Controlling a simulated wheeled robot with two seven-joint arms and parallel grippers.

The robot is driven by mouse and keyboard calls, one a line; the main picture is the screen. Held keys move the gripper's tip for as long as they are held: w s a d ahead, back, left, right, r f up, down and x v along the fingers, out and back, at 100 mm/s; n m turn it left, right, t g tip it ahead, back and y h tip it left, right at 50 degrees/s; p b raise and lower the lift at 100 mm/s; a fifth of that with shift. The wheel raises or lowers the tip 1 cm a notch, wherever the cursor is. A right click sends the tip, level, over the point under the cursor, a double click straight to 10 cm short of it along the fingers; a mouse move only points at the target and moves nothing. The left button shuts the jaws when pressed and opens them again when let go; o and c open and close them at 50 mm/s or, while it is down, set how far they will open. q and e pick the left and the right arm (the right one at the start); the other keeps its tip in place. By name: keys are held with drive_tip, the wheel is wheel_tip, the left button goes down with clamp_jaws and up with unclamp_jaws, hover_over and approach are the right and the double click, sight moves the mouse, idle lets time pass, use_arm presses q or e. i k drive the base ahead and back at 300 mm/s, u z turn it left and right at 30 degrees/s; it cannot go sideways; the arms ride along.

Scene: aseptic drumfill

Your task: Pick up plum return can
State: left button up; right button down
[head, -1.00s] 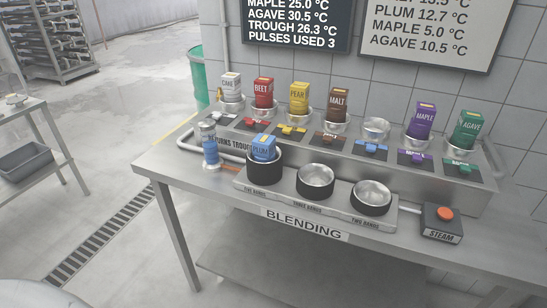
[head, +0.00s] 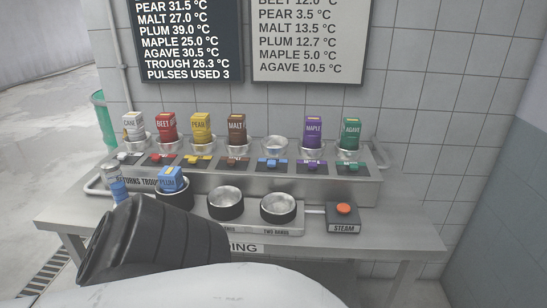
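A small clear-and-white can with a blue lower part (head: 117,187) stands upright at the left end of the bench, beside the returns trough lettering; its own label is too small to read. A blue box-shaped pack marked PLUM (head: 171,179) sits in the left dark-sided front bowl (head: 175,198). A dark part of my own arm covers the bench front just below both. Neither gripper's fingers show in the head view.
Cane, beet, pear, malt, maple and agave packs stand in the back row; the cup (head: 275,146) behind the blue tag is empty. Two front bowls (head: 226,203) (head: 278,207) are empty. A steam button box (head: 343,218) stands at right. Two wall boards (head: 187,40) (head: 308,40) hang above.

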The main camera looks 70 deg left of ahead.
sight(170, 178)
drive_tip(key=z, duration=0.4)
drive_tip(key=k, duration=1.35)
drive_tip(key=u, duration=0.85)
